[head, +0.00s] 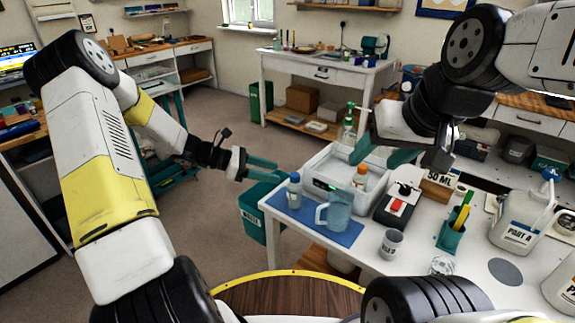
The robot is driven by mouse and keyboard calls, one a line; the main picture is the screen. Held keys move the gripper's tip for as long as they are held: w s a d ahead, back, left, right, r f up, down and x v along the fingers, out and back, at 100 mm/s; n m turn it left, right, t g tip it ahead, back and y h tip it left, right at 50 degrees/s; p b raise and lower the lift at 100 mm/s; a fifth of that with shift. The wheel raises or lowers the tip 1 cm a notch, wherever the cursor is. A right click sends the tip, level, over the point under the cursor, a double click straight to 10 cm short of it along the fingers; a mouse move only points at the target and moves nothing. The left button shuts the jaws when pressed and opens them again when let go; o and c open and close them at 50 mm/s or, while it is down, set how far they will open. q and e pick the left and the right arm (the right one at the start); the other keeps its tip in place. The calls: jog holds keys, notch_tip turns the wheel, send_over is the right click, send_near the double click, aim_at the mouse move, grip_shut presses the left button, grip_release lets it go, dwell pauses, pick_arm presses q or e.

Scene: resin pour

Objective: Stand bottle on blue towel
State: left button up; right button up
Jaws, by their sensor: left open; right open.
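The blue towel (314,232) lies flat on the near left part of the white table. A small pale bottle with a blue cap (294,194) stands upright at the towel's left end. A clear bluish jug (335,213) stands on the towel to its right. A bottle with an orange cap (360,180) is at the white tray (318,166) behind; I cannot tell whether it stands inside. My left gripper (263,169) is open and empty, left of the tray and apart from the blue-capped bottle. My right gripper (384,153) is open above the tray's right side, partly covering it.
A pump bottle (349,126) stands behind the tray. Right of the towel are a black device (397,205), a grey cup (391,244), a teal pen holder (453,233) and a white jug (519,222). A teal bin (252,217) stands below the table's left edge.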

pick_arm(q)
jog(key=s+a+r+m+t+y, duration=0.1)
jog(key=s+a+r+m+y, duration=0.1)
jog(key=s+r+m, duration=0.4)
jog(key=s+a+r+m+t+y, duration=0.1)
jog(key=s+r+m+y, duration=0.4)
jog(key=s, duration=0.6)
jog(key=s+a+r+m+t+y, duration=0.2)
jog(key=s+a+r+m+y, duration=0.1)
jog(key=s+r+m, duration=0.5)
jog(key=shift+s+a+r+m+y, duration=0.25)
jog(key=shift+r+m+y, duration=0.4)
jog(key=shift+r, duration=0.95)
